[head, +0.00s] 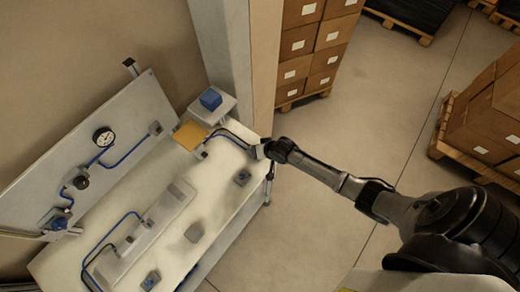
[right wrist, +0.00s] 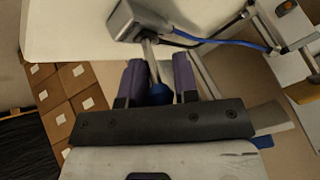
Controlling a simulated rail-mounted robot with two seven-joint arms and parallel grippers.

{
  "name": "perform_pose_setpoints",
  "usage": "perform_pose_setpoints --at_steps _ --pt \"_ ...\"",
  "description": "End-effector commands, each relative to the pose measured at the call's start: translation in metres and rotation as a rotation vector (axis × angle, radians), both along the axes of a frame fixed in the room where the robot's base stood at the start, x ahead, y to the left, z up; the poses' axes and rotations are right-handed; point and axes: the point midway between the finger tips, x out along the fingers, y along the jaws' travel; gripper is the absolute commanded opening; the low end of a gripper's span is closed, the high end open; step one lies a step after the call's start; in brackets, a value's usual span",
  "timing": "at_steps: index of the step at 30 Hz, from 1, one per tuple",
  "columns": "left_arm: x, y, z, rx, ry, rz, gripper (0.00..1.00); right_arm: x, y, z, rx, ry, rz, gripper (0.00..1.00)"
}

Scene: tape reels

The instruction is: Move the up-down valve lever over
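My right gripper (right wrist: 158,80) is open, with one purple finger on each side of the lever. Small gaps show between the knob and the fingers, so it does not look gripped. In the head view, my right gripper (head: 264,153) is at the right end of the pale bench (head: 222,200), and the lever is too small or hidden to make out there. My left gripper is not in view.
A tilted panel (head: 125,160) with a round gauge (head: 103,136) and blue tubing stands behind the bench. A blue block (head: 210,98) and a yellow pad (head: 190,135) sit near a pillar (head: 232,60). Stacked cartons (head: 310,50) stand behind.

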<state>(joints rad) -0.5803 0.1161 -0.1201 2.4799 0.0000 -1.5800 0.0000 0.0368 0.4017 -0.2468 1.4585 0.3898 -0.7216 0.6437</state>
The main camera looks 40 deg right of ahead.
Motion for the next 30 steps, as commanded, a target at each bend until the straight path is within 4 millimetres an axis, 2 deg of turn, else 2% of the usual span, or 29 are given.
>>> perform_pose_setpoints --at_steps 1,7,17,22,30 --pt "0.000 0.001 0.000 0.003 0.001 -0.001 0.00 0.000 0.000 0.000 0.000 0.000 0.000 0.32" --pt "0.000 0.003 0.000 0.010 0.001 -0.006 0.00 0.000 0.000 0.000 -0.001 0.003 0.000 0.50" --pt "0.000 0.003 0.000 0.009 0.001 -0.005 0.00 -0.004 -0.001 0.003 -0.002 0.004 0.000 0.50" --pt "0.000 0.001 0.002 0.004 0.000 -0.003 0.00 -0.017 -0.003 0.018 -0.002 0.004 0.000 0.50" --pt "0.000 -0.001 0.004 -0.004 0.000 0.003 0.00 -0.048 -0.008 0.057 -0.002 0.002 0.001 0.50"
